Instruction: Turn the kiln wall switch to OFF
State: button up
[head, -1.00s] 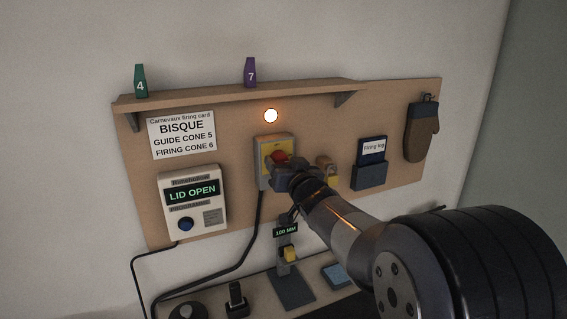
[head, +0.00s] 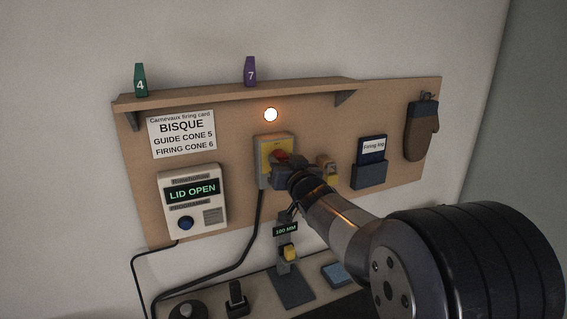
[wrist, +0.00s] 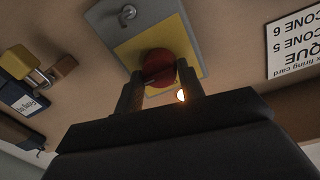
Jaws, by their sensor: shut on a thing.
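The kiln wall switch is a grey box with a yellow plate (head: 264,154) and a red knob (head: 281,156), mounted on the brown board. My gripper (head: 284,163) is at the knob and hides part of it in the head view. In the wrist view, my gripper (wrist: 160,88) has one finger on each side of the red knob (wrist: 158,66) and is shut on it. The yellow plate (wrist: 152,43) shows behind the knob there. I cannot read any position marks on the switch. An orange-white lamp (head: 270,115) above the switch is lit.
A controller (head: 193,203) left of the switch reads LID OPEN. A yellow padlock (head: 329,169) hangs close on the right, partly behind my arm. A shelf (head: 230,94) with two numbered cones runs above. A firing log pocket (head: 370,173) and a mitt (head: 420,132) are farther right.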

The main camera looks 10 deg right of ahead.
jog(key=shift+f+n+b, duration=0.1)
jog(key=shift+n+b, duration=0.2)
jog(key=shift+b, duration=0.05)
jog(key=shift+f+n+t+y+b, duration=0.15)
jog(key=shift+n+y+b, duration=0.2)
jog(key=shift+n+b, duration=3)
jog(key=shift+f+n+t+y+b, duration=0.25)
jog(key=shift+n+b, duration=0.65)
jog(key=shift+n, duration=4.75)
jog(key=shift+r, duration=0.2)
jog(key=o, duration=1)
jog(key=shift+r, duration=0.1)
jog(key=s, duration=0.3)
jog(key=s+d, duration=0.1)
jog(key=s, duration=0.3)
jog(key=s+d, duration=0.1)
jog(key=s, duration=0.2)
jog(key=shift+s+f, duration=0.35)
jog(key=shift+f, duration=0.05)
